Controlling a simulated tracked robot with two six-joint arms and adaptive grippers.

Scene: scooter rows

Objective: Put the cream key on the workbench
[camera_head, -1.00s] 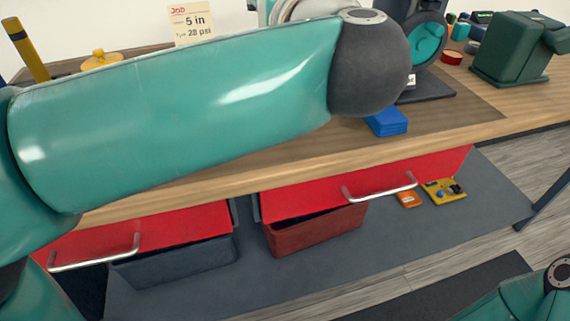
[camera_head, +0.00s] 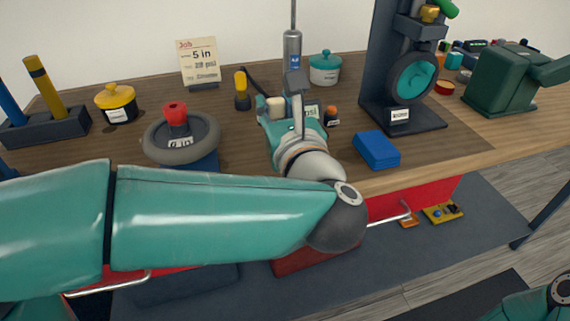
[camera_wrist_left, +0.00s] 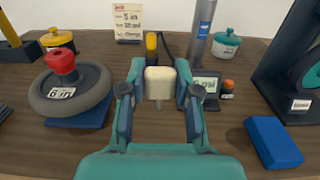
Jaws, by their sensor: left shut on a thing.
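The cream key (camera_head: 277,104) has a blocky cream head. In the left wrist view the key (camera_wrist_left: 159,80) sits between my fingers, with a short grey shaft below its head. My left gripper (camera_wrist_left: 157,92) is shut on it; the gripper also shows in the head view (camera_head: 290,110), over the middle of the workbench (camera_head: 245,150). I cannot tell whether the key touches the bench top. My right gripper is out of view.
Around the gripper stand a yellow-handled tool (camera_head: 241,90), a small orange-topped item (camera_head: 331,116), a display (camera_head: 312,110) and a grey pump (camera_head: 292,55). A tyre ring with red knob (camera_head: 176,114) is left, a blue box (camera_head: 377,150) right. Red drawers hang below.

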